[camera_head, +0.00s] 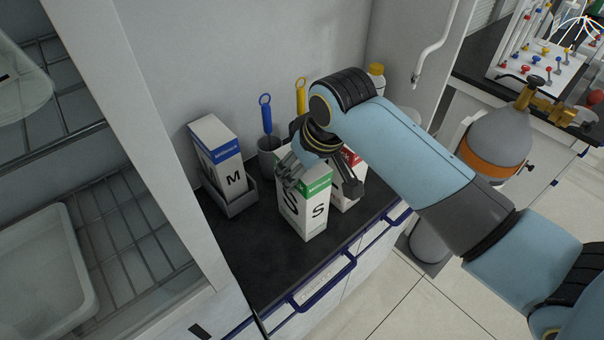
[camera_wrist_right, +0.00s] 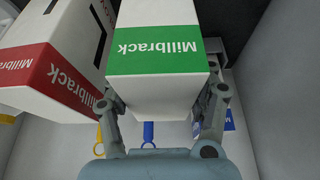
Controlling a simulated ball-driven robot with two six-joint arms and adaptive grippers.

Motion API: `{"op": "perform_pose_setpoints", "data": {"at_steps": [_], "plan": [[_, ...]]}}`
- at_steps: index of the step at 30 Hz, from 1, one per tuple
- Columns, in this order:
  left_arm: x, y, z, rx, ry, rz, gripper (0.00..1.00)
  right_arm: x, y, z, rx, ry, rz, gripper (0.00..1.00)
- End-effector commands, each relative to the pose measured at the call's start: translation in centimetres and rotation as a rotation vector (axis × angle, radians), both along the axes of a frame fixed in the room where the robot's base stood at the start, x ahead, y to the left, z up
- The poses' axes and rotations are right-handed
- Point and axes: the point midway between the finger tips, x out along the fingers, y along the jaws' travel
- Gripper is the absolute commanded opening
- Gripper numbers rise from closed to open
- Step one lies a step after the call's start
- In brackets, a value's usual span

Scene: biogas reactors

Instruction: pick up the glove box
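A white glove box with a green band and the letter S (camera_head: 304,214) stands upright on the dark counter (camera_head: 254,264). My right gripper (camera_head: 321,184) is over its top, with one finger on either side. In the right wrist view, the green-banded box (camera_wrist_right: 160,50) lies between the open fingers of the gripper (camera_wrist_right: 166,98). Whether a finger touches it is hard to tell. A red-banded box (camera_head: 352,184) stands close beside it, partly hidden by my arm. A blue-banded box marked M (camera_head: 220,152) stands in a grey holder at the left. My left gripper is out of view.
A blue-handled tool (camera_head: 266,113) and a yellow-handled tool (camera_head: 301,94) stand behind the boxes near the wall. A yellow-capped bottle (camera_head: 376,75) is behind my right arm. Wire shelves (camera_head: 135,225) are at the left. The counter front is clear, with blue handles (camera_head: 325,285) below.

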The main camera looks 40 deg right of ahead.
Motion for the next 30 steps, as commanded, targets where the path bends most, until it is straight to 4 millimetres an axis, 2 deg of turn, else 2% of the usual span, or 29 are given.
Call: {"op": "perform_pose_setpoints", "data": {"at_steps": [1,6,9,15,19,30], "plan": [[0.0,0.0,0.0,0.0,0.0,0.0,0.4,0.0,0.0,0.0,0.0,0.0,0.0,0.32],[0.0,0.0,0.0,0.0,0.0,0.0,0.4,0.0,0.0,0.0,0.0,0.0,0.0,0.1],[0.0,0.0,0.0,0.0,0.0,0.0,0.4,0.1,0.0,0.1,0.0,-0.002,0.0,0.0],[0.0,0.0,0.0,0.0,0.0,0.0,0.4,0.1,0.0,0.2,0.0,-0.003,0.0,0.0],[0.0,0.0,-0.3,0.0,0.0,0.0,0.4,0.2,0.0,1.2,0.0,-0.006,0.0,0.0],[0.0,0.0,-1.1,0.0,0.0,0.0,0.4,0.2,0.0,8.4,-0.001,-0.007,0.001,0.0]]}}
